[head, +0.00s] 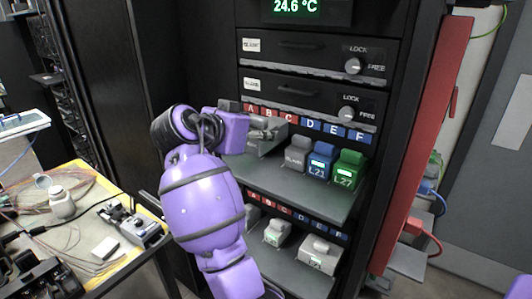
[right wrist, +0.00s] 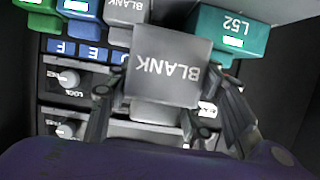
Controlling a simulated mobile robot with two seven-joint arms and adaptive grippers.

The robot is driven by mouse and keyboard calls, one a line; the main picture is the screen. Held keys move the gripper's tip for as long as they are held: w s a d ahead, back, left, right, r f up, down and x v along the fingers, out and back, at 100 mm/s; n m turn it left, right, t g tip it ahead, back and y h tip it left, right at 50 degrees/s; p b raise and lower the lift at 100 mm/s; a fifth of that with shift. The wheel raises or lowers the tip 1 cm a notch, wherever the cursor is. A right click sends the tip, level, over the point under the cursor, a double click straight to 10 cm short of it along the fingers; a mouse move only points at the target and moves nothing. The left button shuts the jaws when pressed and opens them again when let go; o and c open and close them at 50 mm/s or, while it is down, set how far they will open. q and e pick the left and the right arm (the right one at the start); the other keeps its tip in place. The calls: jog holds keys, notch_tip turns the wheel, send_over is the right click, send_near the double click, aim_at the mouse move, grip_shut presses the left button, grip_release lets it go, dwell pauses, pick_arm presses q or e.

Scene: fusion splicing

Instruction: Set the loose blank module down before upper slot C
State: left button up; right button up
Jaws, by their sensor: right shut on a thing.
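My right gripper (head: 264,132) is in front of the upper slots, near the labels B and C. It is shut on a grey module marked BLANK, which fills the middle of the right wrist view (right wrist: 168,75) between the two fingers. The upper slot row carries red labels A, B, C (head: 285,118) and blue labels D, E, F. I cannot tell whether the held module touches the shelf. My left gripper is not in view.
On the upper shelf (head: 310,198), right of the gripper, stand another grey blank module (head: 296,153), blue L21 (head: 320,164) and green L27 (head: 347,170). A teal L52 module (right wrist: 222,40) stands close beside the held one. A lower shelf holds more modules (head: 277,233).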

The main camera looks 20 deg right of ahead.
jog(key=f, duration=0.1)
jog(key=w+d+f, duration=0.1)
jog(key=f, duration=0.1)
jog(key=w+d+f, duration=0.1)
jog(key=shift+w+d+f, duration=0.25)
jog(key=shift+w+f, duration=0.05)
jog(key=shift+f, duration=1.6)
jog(key=shift+f, duration=0.15)
jog(key=o, duration=1.2)
jog(key=shift+o, duration=0.2)
jog(key=shift+r, duration=0.25)
jog(key=v, duration=1.2)
jog(key=shift+b, duration=0.35)
